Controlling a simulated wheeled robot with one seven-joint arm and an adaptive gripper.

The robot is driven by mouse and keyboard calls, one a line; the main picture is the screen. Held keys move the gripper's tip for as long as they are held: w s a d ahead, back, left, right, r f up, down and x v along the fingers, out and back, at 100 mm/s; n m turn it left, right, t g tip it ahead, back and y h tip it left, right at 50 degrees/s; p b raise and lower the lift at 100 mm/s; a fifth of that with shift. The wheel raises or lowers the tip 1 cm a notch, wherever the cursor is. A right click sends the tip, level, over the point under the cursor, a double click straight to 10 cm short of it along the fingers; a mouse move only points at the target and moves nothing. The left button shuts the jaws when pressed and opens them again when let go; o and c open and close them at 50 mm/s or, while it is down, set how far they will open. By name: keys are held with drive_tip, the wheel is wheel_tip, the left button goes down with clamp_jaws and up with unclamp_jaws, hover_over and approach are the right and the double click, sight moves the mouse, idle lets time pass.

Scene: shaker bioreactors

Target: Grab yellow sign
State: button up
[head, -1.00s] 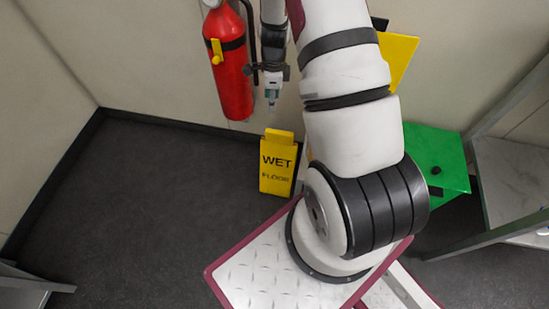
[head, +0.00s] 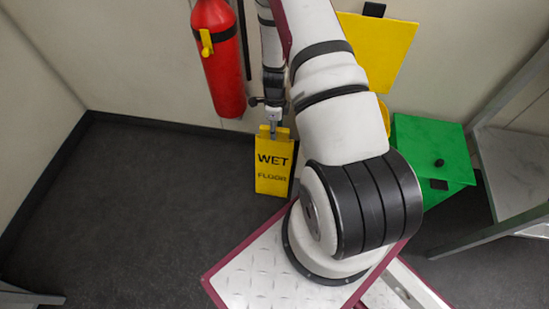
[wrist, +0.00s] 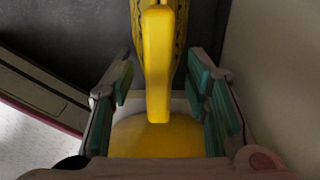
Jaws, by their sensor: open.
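The yellow wet floor sign (head: 273,172) stands upright on the dark floor near the back wall in the head view. My gripper (head: 273,126) is at the top of the sign, pointing down. In the wrist view the sign's narrow yellow top (wrist: 158,60) lies between the two open teal-padded fingers of my gripper (wrist: 163,92). A gap shows on each side of it, so the fingers appear apart from the sign. The lower part of the sign is partly hidden in the wrist view.
A red fire extinguisher (head: 218,65) hangs on the wall just left of my gripper. A green box (head: 432,150) and a yellow panel (head: 378,50) are to the right, near a metal-legged table (head: 510,170). The floor on the left is clear.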

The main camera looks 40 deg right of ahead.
wheel_tip(320, 180, down, 5)
drive_tip(key=shift+a+f+b, duration=0.1)
drive_tip(key=shift+b, duration=1)
clamp_jaws()
